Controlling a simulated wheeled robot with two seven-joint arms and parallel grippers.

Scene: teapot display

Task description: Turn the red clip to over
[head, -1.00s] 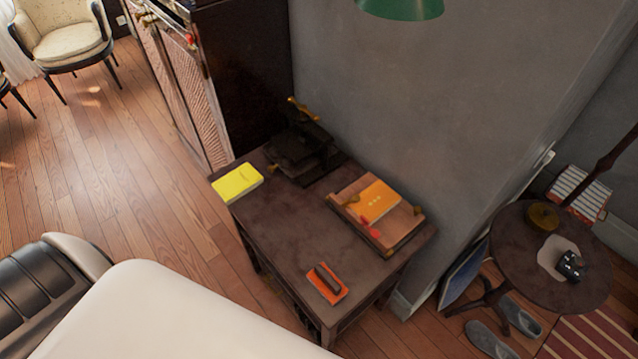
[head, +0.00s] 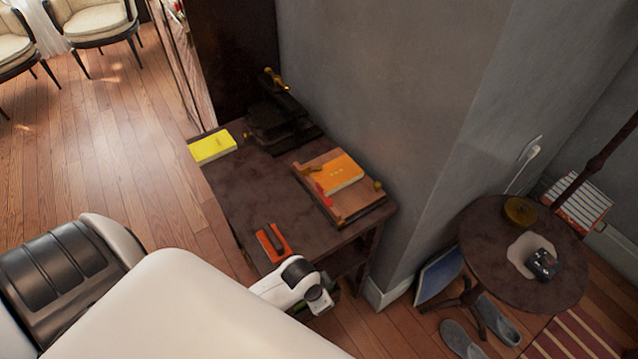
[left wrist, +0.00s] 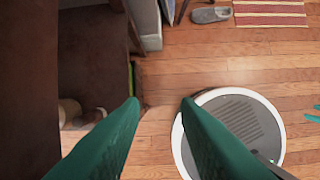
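The red clip (head: 323,193) is small and sits at the left side of a wooden board (head: 350,207) on the dark table, beside an orange book (head: 338,172). Gold knobs show on the board. The clip's exact pose is too small to read. In the left wrist view my left gripper (left wrist: 161,102) has its two green fingers apart with nothing between them, over the floor beside a dark table edge. In the head view a white arm link of mine shows at the table's front edge; its fingers are not clear. Small green tips (left wrist: 313,113) at the wrist view's right edge may be my right gripper.
The dark table (head: 240,190) also holds a yellow book (head: 212,148), a black press-like device (head: 280,125) and a dark block on an orange base (head: 271,243). A grey wall (head: 390,110) stands behind. A round side table (head: 480,260) is at right.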

